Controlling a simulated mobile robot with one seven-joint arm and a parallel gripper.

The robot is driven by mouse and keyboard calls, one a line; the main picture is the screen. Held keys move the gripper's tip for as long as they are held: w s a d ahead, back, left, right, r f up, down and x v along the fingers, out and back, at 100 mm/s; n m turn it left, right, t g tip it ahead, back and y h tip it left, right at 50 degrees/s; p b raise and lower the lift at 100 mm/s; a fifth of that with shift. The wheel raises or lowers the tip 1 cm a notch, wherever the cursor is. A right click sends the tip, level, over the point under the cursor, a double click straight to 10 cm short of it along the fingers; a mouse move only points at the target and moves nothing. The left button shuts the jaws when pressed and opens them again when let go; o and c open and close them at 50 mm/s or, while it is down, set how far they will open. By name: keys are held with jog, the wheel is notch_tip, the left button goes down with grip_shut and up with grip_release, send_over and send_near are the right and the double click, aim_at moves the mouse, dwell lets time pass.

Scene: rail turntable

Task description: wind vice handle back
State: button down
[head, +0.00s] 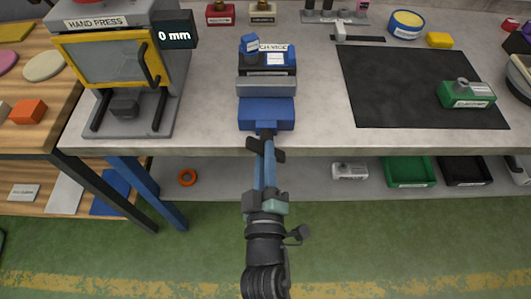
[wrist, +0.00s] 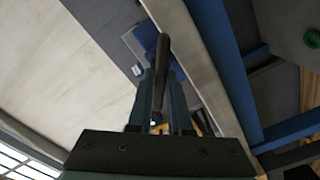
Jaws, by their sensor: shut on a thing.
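The bench vice (head: 266,113) is blue and grey and stands at the front edge of the bench, with a label on its back part. Its dark handle (head: 278,156) sticks out in front of the bench edge. My gripper (head: 265,160) reaches up from below and is shut on the handle. In the wrist view the handle (wrist: 163,50) is a dark bar running between the two fingers of my gripper (wrist: 160,85). The blue vice body (wrist: 145,35) shows partly behind it. The fingers hide part of the handle.
The hand press (head: 120,65), with a 0 mm display (head: 175,37), stands at the left. A black mat (head: 400,85) with a green block (head: 466,95) lies at the right. A lower shelf (head: 300,178) holds an orange ring (head: 187,170) and trays. The green floor in front is clear.

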jog(key=shift+f+n, duration=0.1)
jog(key=shift+n, duration=3.5)
jog(key=c, duration=0.8)
grip_release()
jog(key=shift+c, duration=0.2)
jog(key=s+b, duration=0.3)
jog(key=s, duration=1)
jog(key=shift+b, duration=0.3)
